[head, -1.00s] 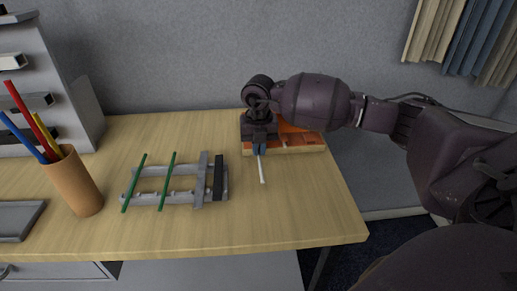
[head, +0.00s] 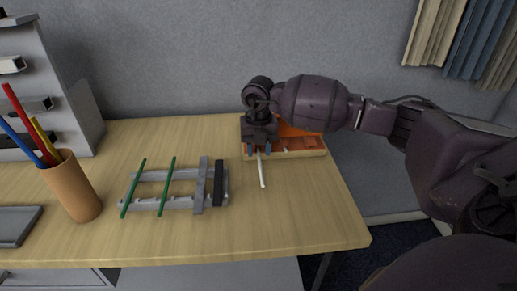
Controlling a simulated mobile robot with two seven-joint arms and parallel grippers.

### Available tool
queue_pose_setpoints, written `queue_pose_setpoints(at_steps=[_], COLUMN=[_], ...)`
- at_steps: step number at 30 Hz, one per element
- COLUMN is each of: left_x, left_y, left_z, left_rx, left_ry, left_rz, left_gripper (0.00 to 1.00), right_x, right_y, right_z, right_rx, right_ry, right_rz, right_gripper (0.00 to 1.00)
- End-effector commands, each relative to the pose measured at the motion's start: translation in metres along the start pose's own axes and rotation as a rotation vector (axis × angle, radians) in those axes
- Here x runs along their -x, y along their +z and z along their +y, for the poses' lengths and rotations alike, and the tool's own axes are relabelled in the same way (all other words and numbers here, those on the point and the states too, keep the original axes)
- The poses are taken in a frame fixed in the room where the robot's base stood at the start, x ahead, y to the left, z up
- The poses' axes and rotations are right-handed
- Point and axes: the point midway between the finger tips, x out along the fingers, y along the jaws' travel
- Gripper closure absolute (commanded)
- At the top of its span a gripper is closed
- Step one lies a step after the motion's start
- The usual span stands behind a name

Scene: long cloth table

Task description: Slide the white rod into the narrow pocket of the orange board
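The white rod (head: 262,172) points away from me, its near end sticking out over the table in front of the orange board (head: 308,141). Its far end runs in under my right gripper, at the board's left front edge. Whether that end sits in a pocket is hidden by the gripper. My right gripper (head: 258,150) points down there, its two fingers apart on either side of the rod. The gripper and arm also cover much of the board. My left gripper is not in view.
A grey rack (head: 165,203) with two green rods (head: 168,186) and a black bar (head: 218,183) lies left of the board. A brown cup (head: 72,188) holds several coloured sticks. A grey tray (head: 18,226) is at far left. The table's front is clear.

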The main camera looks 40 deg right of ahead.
Motion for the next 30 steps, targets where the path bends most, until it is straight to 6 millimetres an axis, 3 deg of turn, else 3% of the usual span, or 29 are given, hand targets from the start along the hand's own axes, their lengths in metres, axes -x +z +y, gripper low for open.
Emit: queue_pose_setpoints(at_steps=[11,24,30], left_x=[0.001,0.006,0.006], left_y=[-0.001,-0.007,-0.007], left_z=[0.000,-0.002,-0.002], left_rx=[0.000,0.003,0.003], left_ry=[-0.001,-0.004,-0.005], left_rz=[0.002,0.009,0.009], left_gripper=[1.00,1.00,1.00], right_x=[0.009,0.084,0.103], right_y=[0.000,0.000,0.000], right_z=[0.000,0.000,0.000], right_rx=[0.001,0.000,0.000], right_ry=[0.001,0.002,0.001], right_rz=[-0.001,-0.004,-0.001], right_gripper=[0.61,0.61,0.61])
